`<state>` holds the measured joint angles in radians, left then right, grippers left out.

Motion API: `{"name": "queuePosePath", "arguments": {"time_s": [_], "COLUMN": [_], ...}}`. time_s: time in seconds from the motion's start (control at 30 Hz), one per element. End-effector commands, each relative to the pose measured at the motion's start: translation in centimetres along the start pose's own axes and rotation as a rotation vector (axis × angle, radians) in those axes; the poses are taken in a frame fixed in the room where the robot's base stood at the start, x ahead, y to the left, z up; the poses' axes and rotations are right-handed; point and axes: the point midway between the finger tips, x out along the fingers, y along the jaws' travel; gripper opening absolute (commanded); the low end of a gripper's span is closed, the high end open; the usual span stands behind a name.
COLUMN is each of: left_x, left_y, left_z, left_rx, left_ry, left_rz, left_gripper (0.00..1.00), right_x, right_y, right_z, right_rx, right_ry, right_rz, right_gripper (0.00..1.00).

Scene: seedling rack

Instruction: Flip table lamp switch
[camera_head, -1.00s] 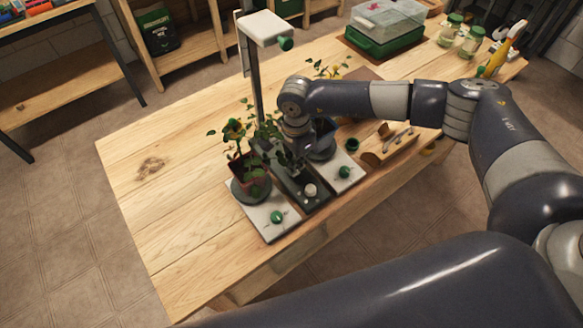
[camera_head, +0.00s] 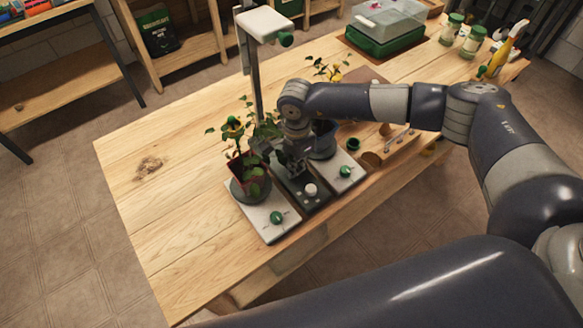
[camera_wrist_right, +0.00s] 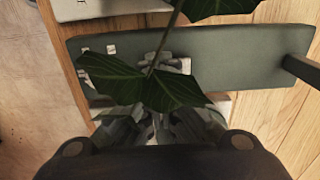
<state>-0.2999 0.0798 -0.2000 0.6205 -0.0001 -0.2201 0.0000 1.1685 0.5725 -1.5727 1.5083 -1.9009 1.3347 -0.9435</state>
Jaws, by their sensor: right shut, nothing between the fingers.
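The table lamp has a white head (camera_head: 265,24) on a tall dark post that rises from a dark flat base (camera_head: 318,203) on the wooden table. A small white knob (camera_head: 310,190) sits near the front end of the base. My right gripper (camera_head: 298,174) points down over the base, just behind the knob, shut and empty. In the right wrist view the dark base (camera_wrist_right: 235,62) lies beyond the gripper fingers (camera_wrist_right: 158,128), with small white marks at its left end. Leaves (camera_wrist_right: 172,90) partly hide the middle of the base there. I cannot tell whether the fingers touch it. My left gripper is out of view.
A potted plant (camera_head: 252,177) stands close on the left, another pot (camera_head: 322,142) behind the gripper on the right. The table's left part is clear.

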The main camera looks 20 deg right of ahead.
Motion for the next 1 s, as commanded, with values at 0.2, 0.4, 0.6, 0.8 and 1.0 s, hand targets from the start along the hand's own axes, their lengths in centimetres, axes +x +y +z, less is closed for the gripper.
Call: {"name": "queuePosePath", "arguments": {"time_s": [0.2, 0.4, 0.6, 0.8, 1.0], "left_x": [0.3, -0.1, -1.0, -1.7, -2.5], "left_y": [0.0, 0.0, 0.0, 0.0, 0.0], "left_z": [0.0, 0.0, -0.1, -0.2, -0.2], "left_rx": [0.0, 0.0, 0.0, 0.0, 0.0], "left_ry": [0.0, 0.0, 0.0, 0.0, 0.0], "left_rz": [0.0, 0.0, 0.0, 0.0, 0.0], "left_gripper": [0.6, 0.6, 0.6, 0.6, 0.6], "right_x": [0.3, -0.3, -1.9, -3.6, -5.2], "right_y": [0.0, 0.0, 0.0, 0.0, 0.0], "right_z": [0.0, 0.0, 0.0, 0.0, 0.0], "right_rx": [0.0, 0.0, -0.001, 0.0, 0.0], "right_ry": [0.0, 0.0, 0.0, 0.0, 0.0], "right_rz": [0.0, -0.001, -0.001, -0.001, -0.001], "right_gripper": [0.0, 0.0, 0.0, 0.0, 0.0]}}
